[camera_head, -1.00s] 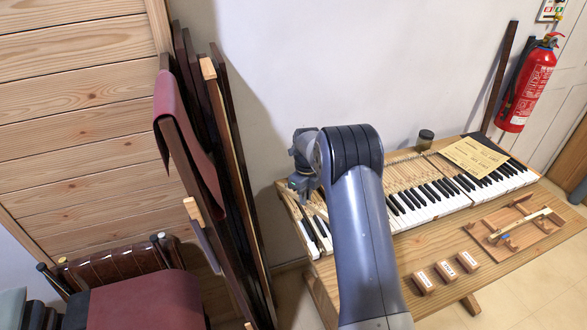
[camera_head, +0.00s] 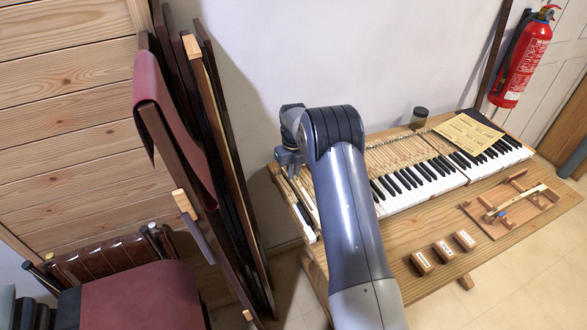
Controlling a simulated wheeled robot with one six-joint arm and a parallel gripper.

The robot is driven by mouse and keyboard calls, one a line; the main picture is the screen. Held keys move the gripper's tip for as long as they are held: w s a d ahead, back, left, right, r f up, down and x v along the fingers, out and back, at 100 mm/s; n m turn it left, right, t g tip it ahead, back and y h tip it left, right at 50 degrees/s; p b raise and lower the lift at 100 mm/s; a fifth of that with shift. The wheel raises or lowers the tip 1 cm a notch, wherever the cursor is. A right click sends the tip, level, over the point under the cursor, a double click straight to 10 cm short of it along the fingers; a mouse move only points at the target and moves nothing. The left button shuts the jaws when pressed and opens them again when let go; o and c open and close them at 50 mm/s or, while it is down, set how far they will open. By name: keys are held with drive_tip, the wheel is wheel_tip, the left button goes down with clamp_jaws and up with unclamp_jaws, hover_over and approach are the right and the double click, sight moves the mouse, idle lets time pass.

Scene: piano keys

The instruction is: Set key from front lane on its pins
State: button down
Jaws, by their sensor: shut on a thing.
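The piano keyboard (camera_head: 412,194) lies on a wooden table along the wall, with a bare wooden key section showing behind the arm. My gripper (camera_head: 290,174) is at the keyboard's far left end, low over the wooden back parts of the keys there. It is shut on a piano key, but the held key is mostly hidden and blends with the keys around it. I cannot tell whether it touches the pins. A few white and black keys (camera_head: 305,213) show left of my arm. My arm hides the keys between the left end and the middle.
Several labelled wooden blocks, one nearest the front (camera_head: 421,263), and a wooden tray with parts (camera_head: 484,223) sit on the table's front right. Tall boards (camera_head: 205,120) lean left of the table.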

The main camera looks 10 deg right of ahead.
drive_tip(key=shift+f+b, duration=1.1)
drive_tip(key=shift+f, duration=1.05)
drive_tip(key=shift+b, duration=0.6)
drive_tip(key=shift+f+b, duration=0.5)
drive_tip(key=shift+f, duration=0.15)
idle(0.7)
drive_tip(key=c, duration=1.8)
unclamp_jaws()
drive_tip(key=shift+r, duration=0.1)
drive_tip(key=shift+r+p, duration=0.55)
drive_tip(key=shift+r, duration=0.5)
drive_tip(key=shift+o, duration=0.2)
drive_tip(key=o, duration=0.5)
